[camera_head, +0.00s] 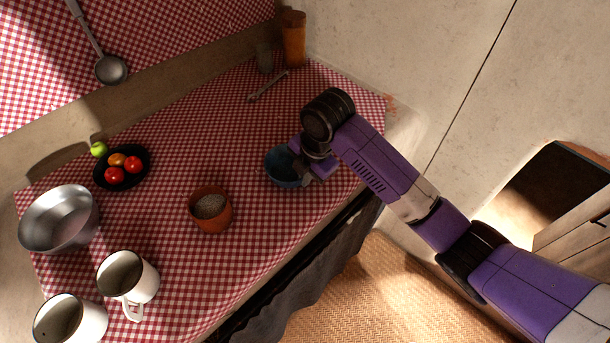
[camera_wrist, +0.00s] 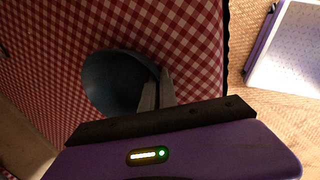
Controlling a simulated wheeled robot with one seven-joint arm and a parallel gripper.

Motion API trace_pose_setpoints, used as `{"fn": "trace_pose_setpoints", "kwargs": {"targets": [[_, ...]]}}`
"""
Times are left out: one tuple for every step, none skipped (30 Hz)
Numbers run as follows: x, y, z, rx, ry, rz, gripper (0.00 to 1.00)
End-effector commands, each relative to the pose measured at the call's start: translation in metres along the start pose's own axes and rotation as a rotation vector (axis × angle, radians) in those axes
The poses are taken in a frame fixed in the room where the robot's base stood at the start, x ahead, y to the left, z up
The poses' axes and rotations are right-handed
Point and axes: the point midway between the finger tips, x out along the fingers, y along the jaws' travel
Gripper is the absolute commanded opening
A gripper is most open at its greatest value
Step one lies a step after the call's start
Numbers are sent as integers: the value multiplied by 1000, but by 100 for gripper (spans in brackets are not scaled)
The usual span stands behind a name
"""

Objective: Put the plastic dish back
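The plastic dish is a blue round bowl (camera_head: 281,168) near the front edge of the checked cloth, right of the middle in the head view. It also shows in the wrist view (camera_wrist: 108,82). My gripper (camera_head: 307,172) is at the dish's right side, pointing down. In the wrist view the two grey fingertips (camera_wrist: 157,88) are close together, with the dish's rim between them. Part of the dish is hidden behind my gripper in the head view. I cannot tell whether the dish rests on the cloth or is slightly above it.
A terracotta pot (camera_head: 211,210) stands left of the dish. Farther left are a black plate (camera_head: 141,178) with fruit, a metal bowl (camera_head: 60,222) and two white mugs (camera_head: 128,278). A spoon (camera_head: 267,87) and an orange jar (camera_head: 293,40) are at the back. Cloth behind the dish is clear.

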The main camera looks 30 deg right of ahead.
Motion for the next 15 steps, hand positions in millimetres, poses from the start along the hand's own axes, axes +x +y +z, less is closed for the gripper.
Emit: {"fn": "trace_pose_setpoints", "kwargs": {"targets": [[1, 0, 0, 0, 0, 2, 0], [1, 0, 0, 0, -1, 2, 0], [0, 0, 0, 0, -1, 2, 0], [0, 0, 0, 0, -1, 2, 0], [0, 0, 0, 0, -1, 2, 0], [0, 0, 0, 0, -1, 2, 0], [0, 0, 0, 0, -1, 2, 0], [1, 0, 0, 0, -1, 2, 0], [2, 0, 0, 0, 0, 2, 0], [3, 0, 0, 0, 0, 2, 0], [4, 0, 0, 0, 0, 2, 0], [3, 0, 0, 0, 0, 2, 11], [3, 0, 0, 0, -1, 2, 17], [3, 0, 0, 0, -1, 2, 22], [3, 0, 0, 0, -1, 2, 25]]}}
